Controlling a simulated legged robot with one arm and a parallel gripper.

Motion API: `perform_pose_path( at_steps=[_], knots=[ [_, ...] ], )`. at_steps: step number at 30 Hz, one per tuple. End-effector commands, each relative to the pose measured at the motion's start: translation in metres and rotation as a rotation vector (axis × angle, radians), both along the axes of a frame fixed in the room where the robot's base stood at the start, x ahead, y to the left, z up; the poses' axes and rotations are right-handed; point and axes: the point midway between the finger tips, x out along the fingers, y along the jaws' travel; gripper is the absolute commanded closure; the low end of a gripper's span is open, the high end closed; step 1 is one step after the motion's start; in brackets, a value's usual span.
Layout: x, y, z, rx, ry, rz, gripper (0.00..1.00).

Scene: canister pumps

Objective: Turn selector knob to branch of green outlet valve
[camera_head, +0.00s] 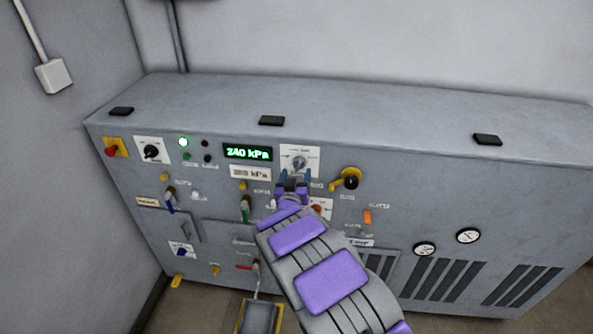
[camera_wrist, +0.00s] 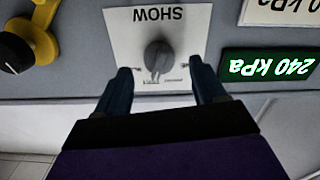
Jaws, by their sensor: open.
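The selector knob (camera_head: 299,162) is a grey round knob on a white plate on the front panel, right of the pressure display. In the wrist view the knob (camera_wrist: 158,57) appears upside down, on a plate lettered "SHOW". My gripper (camera_head: 294,178) is in front of the panel just below the knob. In the wrist view its blue fingers (camera_wrist: 160,68) are open, one on each side of the knob, with gaps between; contact is not visible. A valve with a green handle (camera_head: 245,212) sits lower left of the gripper. The knob's pointer direction is hard to read.
A green display (camera_head: 247,153) reads 240 kPa. A yellow-based black knob (camera_head: 348,181) sticks out close right of the gripper. A blue-handled valve (camera_head: 170,206), a red button (camera_head: 112,150) and another black knob (camera_head: 151,151) are left. An orange handle (camera_head: 367,217) is lower right.

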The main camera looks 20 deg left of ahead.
Motion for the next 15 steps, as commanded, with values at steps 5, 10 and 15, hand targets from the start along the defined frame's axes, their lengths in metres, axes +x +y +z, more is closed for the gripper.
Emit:
perform_pose_path(
  at_steps=[5, 10, 15],
  knots=[
    [-0.031, -0.005, 0.0, -0.004, 0.002, 0.004, 0.3],
    [-0.06, -0.012, 0.0, -0.003, 0.001, 0.004, 0.3],
    [-0.09, -0.019, 0.0, -0.002, 0.001, 0.002, 0.3]
  ],
)
